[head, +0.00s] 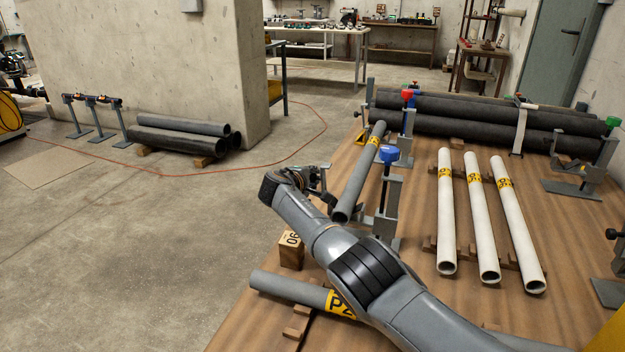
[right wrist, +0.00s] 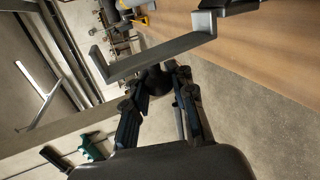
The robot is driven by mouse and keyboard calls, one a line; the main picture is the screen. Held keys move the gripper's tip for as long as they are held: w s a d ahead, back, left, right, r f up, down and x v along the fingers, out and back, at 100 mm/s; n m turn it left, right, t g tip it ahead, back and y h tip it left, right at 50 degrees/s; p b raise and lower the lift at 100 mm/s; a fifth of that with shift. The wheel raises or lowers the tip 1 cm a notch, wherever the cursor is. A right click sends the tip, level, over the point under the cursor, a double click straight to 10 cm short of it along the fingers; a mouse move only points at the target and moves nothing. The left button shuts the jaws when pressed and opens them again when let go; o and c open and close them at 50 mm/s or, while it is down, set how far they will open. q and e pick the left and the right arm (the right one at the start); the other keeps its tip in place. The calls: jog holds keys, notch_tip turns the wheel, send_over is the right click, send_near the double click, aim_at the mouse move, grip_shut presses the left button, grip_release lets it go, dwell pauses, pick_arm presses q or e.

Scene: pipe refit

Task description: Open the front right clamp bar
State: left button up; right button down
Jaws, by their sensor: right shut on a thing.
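A clamp with a blue knob (head: 389,154) stands on the wooden table at the near end of a grey pipe with a yellow band (head: 358,175). My right arm reaches across the table from the lower right. My right gripper (head: 318,186) is left of this pipe and clamp, partly hidden by its own wrist. In the right wrist view the right gripper (right wrist: 157,98) is shut on a dark round knob (right wrist: 156,80) beside a grey angled clamp bar (right wrist: 150,58). The bar is largely hidden in the head view. My left gripper is not in view.
A red-knobbed clamp (head: 407,97) stands farther back, a green-knobbed one (head: 612,124) at the right. White pipes (head: 482,215) lie right of the arm. A grey pipe marked P2 (head: 290,288) and a wooden block (head: 291,251) are near the left table edge, with open floor beyond.

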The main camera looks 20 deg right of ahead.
jog(key=shift+s+a+f, duration=0.1)
jog(key=shift+a+f, duration=0.2)
jog(key=shift+f, duration=0.15)
jog(key=c, duration=1.3)
grip_release()
jog(key=shift+a, duration=0.1)
jog(key=shift+o, duration=0.8)
jog(key=shift+r, duration=0.25)
jog(key=v, duration=1.2)
